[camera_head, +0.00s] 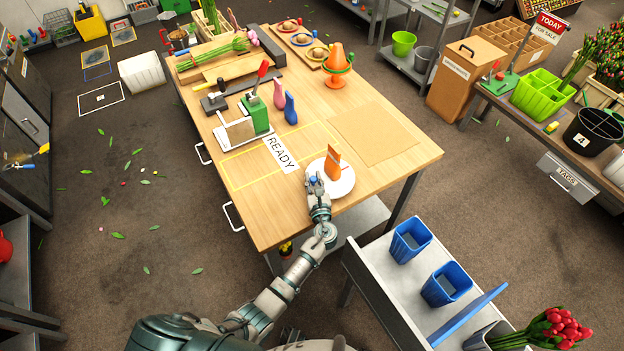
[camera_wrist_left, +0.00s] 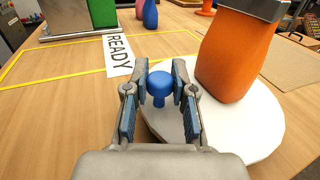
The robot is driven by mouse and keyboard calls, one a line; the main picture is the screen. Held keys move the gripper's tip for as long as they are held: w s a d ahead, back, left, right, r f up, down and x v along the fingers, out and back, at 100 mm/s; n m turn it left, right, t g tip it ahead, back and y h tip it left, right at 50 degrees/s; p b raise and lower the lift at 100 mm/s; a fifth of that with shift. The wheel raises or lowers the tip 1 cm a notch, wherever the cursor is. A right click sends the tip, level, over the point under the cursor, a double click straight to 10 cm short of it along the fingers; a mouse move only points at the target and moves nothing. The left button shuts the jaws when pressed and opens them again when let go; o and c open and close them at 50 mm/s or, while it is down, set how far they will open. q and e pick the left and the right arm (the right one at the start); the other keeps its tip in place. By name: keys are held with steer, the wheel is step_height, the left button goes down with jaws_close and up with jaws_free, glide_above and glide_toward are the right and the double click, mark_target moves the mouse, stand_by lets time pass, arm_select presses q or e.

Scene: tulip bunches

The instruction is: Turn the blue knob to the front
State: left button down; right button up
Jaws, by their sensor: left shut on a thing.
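The blue knob (camera_wrist_left: 159,86) has a round head on a short stem and stands at the left edge of a round white turntable plate (camera_wrist_left: 262,131). My left gripper (camera_wrist_left: 160,85) has its fingers on both sides of the knob's head and is shut on it. In the head view my left gripper (camera_head: 314,183) reaches the plate (camera_head: 345,183) from the front left, and the knob (camera_head: 313,179) shows only as a small blue spot. My right gripper is not seen.
A READY label (camera_head: 279,154) and a yellow outlined area lie left of the plate. A brown mat (camera_head: 374,132) lies behind right. A cart with blue bins (camera_head: 409,241) stands at the front right.

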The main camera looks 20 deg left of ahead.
arm_select(q)
steer(key=shift+r, duration=0.1)
steer(key=c, duration=1)
jaws_free()
steer(key=shift+d, duration=0.1)
steer(key=v, duration=1.2)
